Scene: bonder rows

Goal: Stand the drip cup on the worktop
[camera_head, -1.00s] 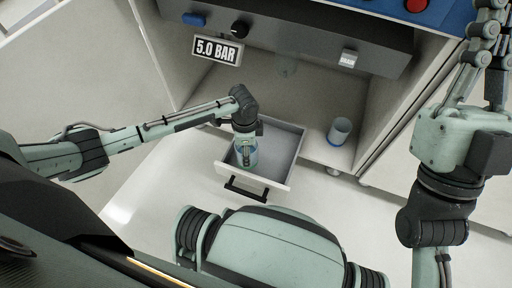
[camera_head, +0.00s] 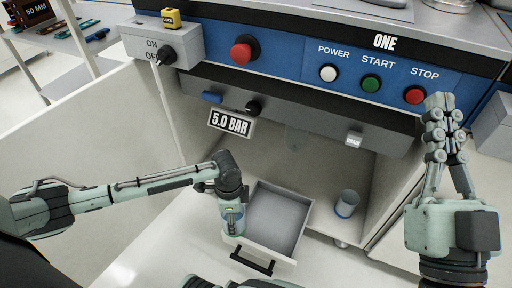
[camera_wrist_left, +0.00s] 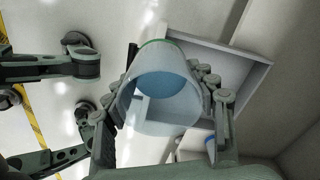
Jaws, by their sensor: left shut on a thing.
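My left gripper (camera_wrist_left: 165,105) is shut on a translucent cup with blue at its bottom, the drip cup (camera_wrist_left: 150,110), which fills the middle of the left wrist view. A similar clear cup with a blue base (camera_head: 346,204) stands on the cabinet floor right of the drawer. The grey worktop (camera_head: 290,12) is at the top, above the blue panel. My right gripper (camera_head: 443,125) is raised at the right, its fingers together and empty.
The open drawer (camera_head: 290,255) looks empty and juts out of the cabinet. A dark overhang with a 5.0 BAR sign (camera_head: 230,123) hangs above it. The blue control panel (camera_head: 290,62) has several buttons. An open door panel (camera_head: 90,130) stands at the left.

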